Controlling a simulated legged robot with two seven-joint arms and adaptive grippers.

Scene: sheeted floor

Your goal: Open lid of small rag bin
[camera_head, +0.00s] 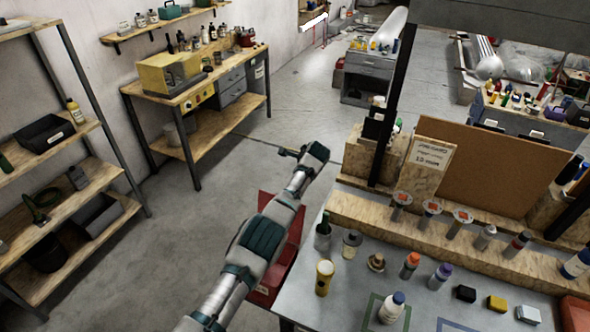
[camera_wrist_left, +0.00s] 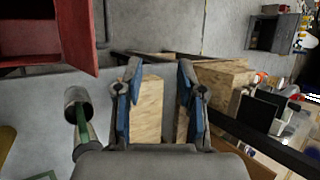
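A red metal bin (camera_head: 290,250) stands on the floor against the left side of the workbench in the head view. My left forearm hides much of it, so I cannot tell how its lid sits. A red box-like thing with an upright panel (camera_wrist_left: 78,38) shows at the upper left in the left wrist view, partly cut off; it may be the same bin. My left gripper (camera_head: 288,152) is beyond the bin, near the bench's far left corner. In the left wrist view its two blue-padded fingers (camera_wrist_left: 160,70) are apart with nothing held. My right gripper is out of view.
The grey workbench (camera_head: 345,285) at the right holds several bottles, jars and small blocks, with wooden ledges and a post behind. Shelving (camera_head: 60,195) stands at the left, a wooden table (camera_head: 210,90) behind. The floor (camera_head: 190,230) between them is clear.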

